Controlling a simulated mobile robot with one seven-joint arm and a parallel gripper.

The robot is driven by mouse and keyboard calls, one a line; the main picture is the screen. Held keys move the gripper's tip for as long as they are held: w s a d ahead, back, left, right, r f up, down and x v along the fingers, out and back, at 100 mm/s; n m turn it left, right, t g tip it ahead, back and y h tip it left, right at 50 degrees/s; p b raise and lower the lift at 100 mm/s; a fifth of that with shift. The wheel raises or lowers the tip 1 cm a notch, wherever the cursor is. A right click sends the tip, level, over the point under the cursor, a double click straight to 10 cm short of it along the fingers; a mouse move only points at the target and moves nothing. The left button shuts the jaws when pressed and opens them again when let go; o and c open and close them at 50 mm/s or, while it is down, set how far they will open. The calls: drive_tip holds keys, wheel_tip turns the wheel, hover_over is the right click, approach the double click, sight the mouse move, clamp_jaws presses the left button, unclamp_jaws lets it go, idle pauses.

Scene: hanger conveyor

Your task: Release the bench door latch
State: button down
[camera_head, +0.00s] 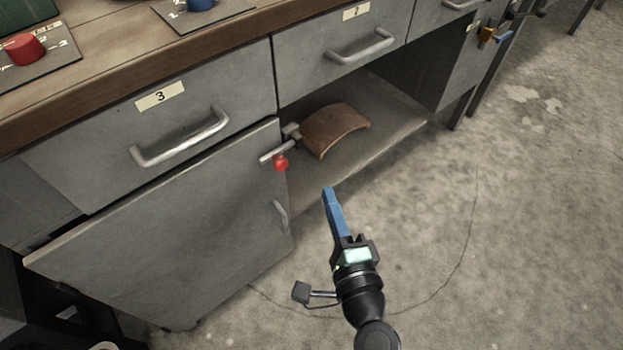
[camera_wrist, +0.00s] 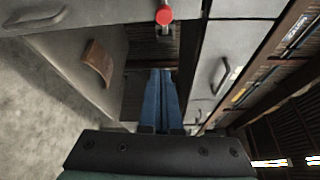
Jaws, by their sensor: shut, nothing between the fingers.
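The bench door (camera_head: 160,250) is a grey panel below drawer 3, with a small bar handle on its right side. Its latch is a metal bar with a red knob (camera_head: 281,163) at the door's upper right corner. The red knob also shows at the top of the wrist view (camera_wrist: 164,14), just beyond the fingers. My gripper (camera_head: 328,191) has blue fingers, shut and empty. In the head view it is to the right of and below the knob, apart from it, in front of the open compartment. The fingers also show in the wrist view (camera_wrist: 162,72).
A curved brown piece (camera_head: 336,129) lies in the open compartment (camera_head: 400,125) right of the door. Drawer 3 (camera_head: 160,140) and another drawer (camera_head: 340,50) have projecting handles. A red button (camera_head: 25,48) is on the bench top. The concrete floor (camera_head: 500,240) at right is clear.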

drive_tip(key=w+a, duration=0.1)
drive_tip(key=w, duration=0.1)
drive_tip(key=w+a, duration=0.2)
drive_tip(key=w, duration=0.1)
drive_tip(key=w+a, duration=0.1)
drive_tip(key=w, duration=0.2)
drive_tip(key=shift+a, duration=0.15)
drive_tip(key=shift+s+a+r, duration=0.1)
drive_tip(key=shift+s+a, duration=0.25)
drive_tip(key=shift+a, duration=0.15)
drive_tip(key=shift+s+a+p, duration=0.4)
drive_tip(key=shift+s+a, duration=0.2)
drive_tip(key=shift+a, duration=0.25)
drive_tip(key=shift+s+a+p, duration=0.35)
drive_tip(key=shift+s+a, duration=0.25)
drive_tip(key=shift+a, duration=0.25)
